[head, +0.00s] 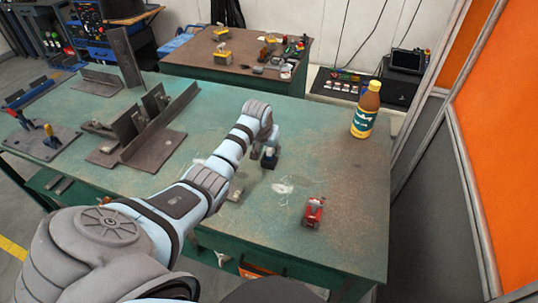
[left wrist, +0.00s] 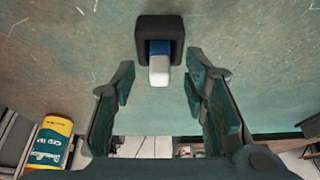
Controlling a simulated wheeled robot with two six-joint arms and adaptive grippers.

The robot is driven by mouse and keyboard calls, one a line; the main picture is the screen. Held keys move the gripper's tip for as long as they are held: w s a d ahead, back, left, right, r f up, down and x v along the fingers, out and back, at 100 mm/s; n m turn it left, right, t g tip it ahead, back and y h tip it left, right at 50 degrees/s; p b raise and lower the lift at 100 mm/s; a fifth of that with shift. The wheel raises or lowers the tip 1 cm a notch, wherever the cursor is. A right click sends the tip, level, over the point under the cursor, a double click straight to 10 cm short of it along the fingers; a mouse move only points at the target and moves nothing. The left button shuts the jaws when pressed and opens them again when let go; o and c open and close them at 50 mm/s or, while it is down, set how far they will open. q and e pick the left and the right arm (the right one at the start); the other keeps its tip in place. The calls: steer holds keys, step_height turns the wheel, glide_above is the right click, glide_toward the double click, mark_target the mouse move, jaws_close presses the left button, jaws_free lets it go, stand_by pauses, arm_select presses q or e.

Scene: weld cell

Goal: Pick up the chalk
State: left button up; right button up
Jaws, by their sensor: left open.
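A small white-tipped piece with a blue part, which looks like the chalk (left wrist: 159,72), stands in a black block-shaped holder (left wrist: 174,28) in the left wrist view. In the head view the black holder (head: 269,163) stands on the green table, with a pale tip on top. My left gripper (left wrist: 160,90) is open, its two dark fingers either side of the line to the chalk, apart from it and empty. In the head view the left gripper (head: 272,142) is close to the holder and partly hidden by its own wrist. My right gripper does not show.
A red tool (head: 313,211) lies to the right on the green table (head: 340,240). A yellow-capped bottle (head: 366,110) stands at the back right. Welded steel angles (head: 160,125) and a clamp fixture (head: 45,140) fill the left. The table's right part is mostly clear.

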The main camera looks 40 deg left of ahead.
arm_select(q)
steer(key=shift+x, duration=0.9)
steer(key=shift+r, duration=0.1)
jaws_close()
